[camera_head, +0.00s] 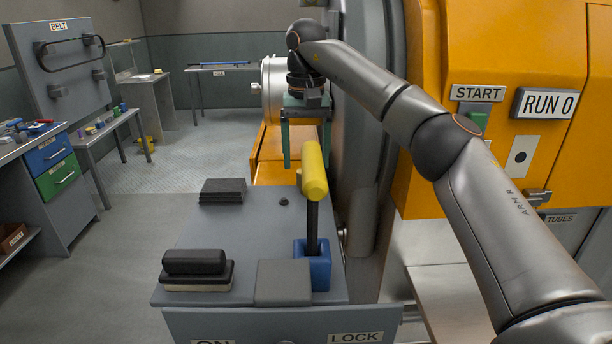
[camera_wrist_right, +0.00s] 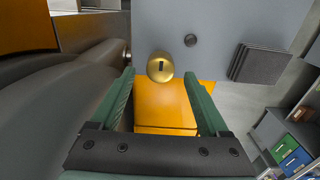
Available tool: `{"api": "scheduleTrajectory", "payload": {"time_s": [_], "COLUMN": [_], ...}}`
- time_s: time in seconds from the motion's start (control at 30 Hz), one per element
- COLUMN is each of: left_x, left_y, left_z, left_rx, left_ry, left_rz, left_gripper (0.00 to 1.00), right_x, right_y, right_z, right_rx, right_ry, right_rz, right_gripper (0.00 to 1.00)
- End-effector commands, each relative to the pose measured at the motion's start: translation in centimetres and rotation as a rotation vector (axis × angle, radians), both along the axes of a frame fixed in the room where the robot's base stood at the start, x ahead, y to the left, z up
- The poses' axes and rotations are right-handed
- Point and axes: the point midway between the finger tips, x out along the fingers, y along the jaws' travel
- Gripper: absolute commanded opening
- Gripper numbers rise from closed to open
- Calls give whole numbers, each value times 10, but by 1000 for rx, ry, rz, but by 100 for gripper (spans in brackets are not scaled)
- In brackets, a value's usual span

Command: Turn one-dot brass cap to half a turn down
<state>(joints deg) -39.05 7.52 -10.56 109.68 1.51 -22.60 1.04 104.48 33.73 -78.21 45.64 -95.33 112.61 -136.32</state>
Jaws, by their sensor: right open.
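A round brass cap (camera_wrist_right: 160,67) with a dark slot shows in the right wrist view, at the edge of a grey top beside an orange surface. I see no dot on it, so I cannot tell whether it is the one-dot cap. I cannot make it out in the head view. My right gripper (camera_head: 306,160) has teal fingers, pointing down and apart, with nothing between them. In the right wrist view its fingertips (camera_wrist_right: 160,76) lie to either side of the cap in the picture; how far above it they are is unclear. My left gripper is not in view.
A black block (camera_head: 195,262), a grey pad (camera_head: 284,283) and dark plates (camera_head: 222,191) lie there. The orange machine (camera_head: 420,110) rises on the right.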

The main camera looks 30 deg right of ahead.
Motion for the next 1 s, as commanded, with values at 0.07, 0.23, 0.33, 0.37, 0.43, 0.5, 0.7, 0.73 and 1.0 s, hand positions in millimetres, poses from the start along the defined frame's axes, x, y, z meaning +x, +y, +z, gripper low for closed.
{"api": "scheduleTrajectory", "payload": {"time_s": [0.07,0.23,0.33,0.37,0.43,0.5,0.7,0.73,1.0], "left_x": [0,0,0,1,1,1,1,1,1], "left_y": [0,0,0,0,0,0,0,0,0], "left_z": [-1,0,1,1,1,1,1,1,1], "left_rx": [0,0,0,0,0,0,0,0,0], "left_ry": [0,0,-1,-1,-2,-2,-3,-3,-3], "left_rz": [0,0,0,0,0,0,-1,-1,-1], "left_gripper": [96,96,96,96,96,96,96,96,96], "right_x": [0,0,0,0,0,0,0,0,0], "right_y": [-1,0,0,0,0,0,0,0,0], "right_z": [-16,-38,-44,-46,-48,-48,-48,-48,-48], "right_rx": [0,1,1,1,2,2,2,1,1], "right_ry": [2,2,0,0,0,0,0,0,0], "right_rz": [2,2,0,0,0,0,0,0,1], "right_gripper": [79,79,79,79,79,79,75,72,42]}}
